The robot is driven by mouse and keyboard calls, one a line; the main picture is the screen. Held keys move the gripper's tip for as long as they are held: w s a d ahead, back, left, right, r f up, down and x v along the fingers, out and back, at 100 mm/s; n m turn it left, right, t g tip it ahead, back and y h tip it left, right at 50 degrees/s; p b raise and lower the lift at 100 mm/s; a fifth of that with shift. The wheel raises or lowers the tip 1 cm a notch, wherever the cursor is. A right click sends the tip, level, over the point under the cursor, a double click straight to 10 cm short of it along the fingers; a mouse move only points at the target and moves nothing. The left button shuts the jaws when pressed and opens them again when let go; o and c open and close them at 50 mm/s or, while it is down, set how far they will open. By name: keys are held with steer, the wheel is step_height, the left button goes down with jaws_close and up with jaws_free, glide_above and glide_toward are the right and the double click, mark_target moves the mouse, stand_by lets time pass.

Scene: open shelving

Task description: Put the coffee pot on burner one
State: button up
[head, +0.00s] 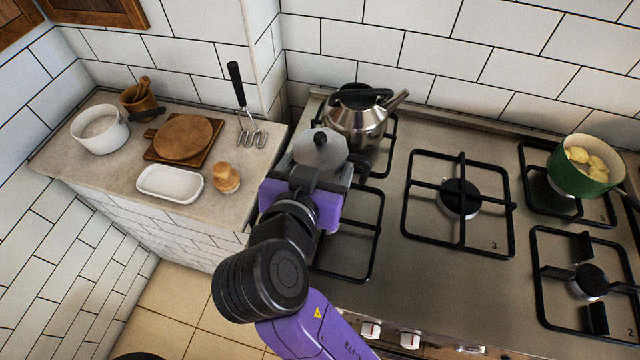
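The coffee pot (320,147) is a silver, faceted moka pot with a black knob and a black handle on its right. In the head view it is at the left end of the stove, in front of the kettle. My gripper (318,178) is right up against its near side and hides its lower body. The fingers are hidden, so I cannot tell whether they are closed on the pot or whether its base touches anything. The front-left burner (373,237) is partly covered by my gripper; no number shows on it.
A steel kettle (357,122) stands on the back-left burner. The middle burner (460,198), marked 3, and the front-right burner (588,281), marked 2, are empty. A green pot (583,168) of yellowish food is at back right. The left counter (120,178) holds a white bowl, boards and a dish.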

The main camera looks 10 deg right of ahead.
steer(key=shift+f, duration=3.65)
steer(key=shift+f, duration=0.1)
steer(key=o, duration=2.1)
steer(key=shift+p, duration=0.3)
steer(key=shift+s+a+r, duration=0.2)
steer(key=shift+s, duration=0.2)
steer(key=b+v, duration=0.2)
steer(key=v, duration=0.9)
steer(key=shift+s, duration=0.1)
